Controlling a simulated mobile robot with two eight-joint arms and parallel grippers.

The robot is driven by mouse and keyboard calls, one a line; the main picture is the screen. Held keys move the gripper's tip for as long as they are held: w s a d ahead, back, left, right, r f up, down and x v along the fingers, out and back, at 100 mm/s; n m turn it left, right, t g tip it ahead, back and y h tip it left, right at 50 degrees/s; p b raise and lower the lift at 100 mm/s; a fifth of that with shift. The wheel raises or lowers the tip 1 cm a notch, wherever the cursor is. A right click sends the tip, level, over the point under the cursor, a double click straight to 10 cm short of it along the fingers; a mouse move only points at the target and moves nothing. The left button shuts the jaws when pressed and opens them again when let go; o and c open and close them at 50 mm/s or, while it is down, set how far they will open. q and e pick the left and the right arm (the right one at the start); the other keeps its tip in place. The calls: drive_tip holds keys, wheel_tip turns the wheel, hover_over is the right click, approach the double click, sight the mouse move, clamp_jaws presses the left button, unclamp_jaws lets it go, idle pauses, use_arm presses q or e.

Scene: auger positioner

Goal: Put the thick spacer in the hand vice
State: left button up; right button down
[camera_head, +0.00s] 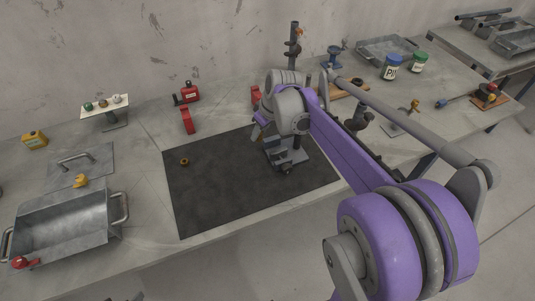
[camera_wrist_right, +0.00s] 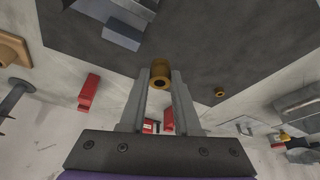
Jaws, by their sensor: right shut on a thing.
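My right gripper (camera_wrist_right: 160,82) is shut on a brass spacer (camera_wrist_right: 160,70), a thick-walled ring held between the fingertips. In the head view the right gripper (camera_head: 262,128) hangs above the dark mat, beside the hand vice (camera_head: 287,155), and the held spacer cannot be made out there. The hand vice is a grey-blue device on the right part of the mat, partly hidden by my arm. It also shows at the top of the wrist view (camera_wrist_right: 110,22). A second, small brass ring (camera_head: 184,162) lies on the mat's left part. My left gripper is not in view.
The dark mat (camera_head: 210,205) is mostly clear. Red blocks (camera_head: 187,120) stand behind it. A metal tray (camera_head: 70,225) and a plate with a handle (camera_head: 80,165) are at left. Jars (camera_head: 391,67), a post (camera_head: 292,45) and tools are at the back and right.

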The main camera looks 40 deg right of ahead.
sight(276, 145)
drive_tip(key=s+d+m+h+b, duration=0.2)
drive_tip(key=d+m, duration=0.3)
drive_tip(key=f, duration=0.5)
drive_tip(key=f+b, duration=0.1)
drive_tip(key=f, duration=0.2)
drive_tip(key=shift+w+d+f, duration=0.2)
drive_tip(key=shift+w+f, duration=0.1)
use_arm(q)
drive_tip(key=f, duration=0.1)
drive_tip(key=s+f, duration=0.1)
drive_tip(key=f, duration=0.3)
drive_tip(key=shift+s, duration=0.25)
use_arm(e)
drive_tip(key=shift+f, duration=0.2)
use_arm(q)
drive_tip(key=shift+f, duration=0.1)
use_arm(e)
drive_tip(key=c, duration=0.6)
unclamp_jaws()
drive_tip(key=shift+r, duration=0.15)
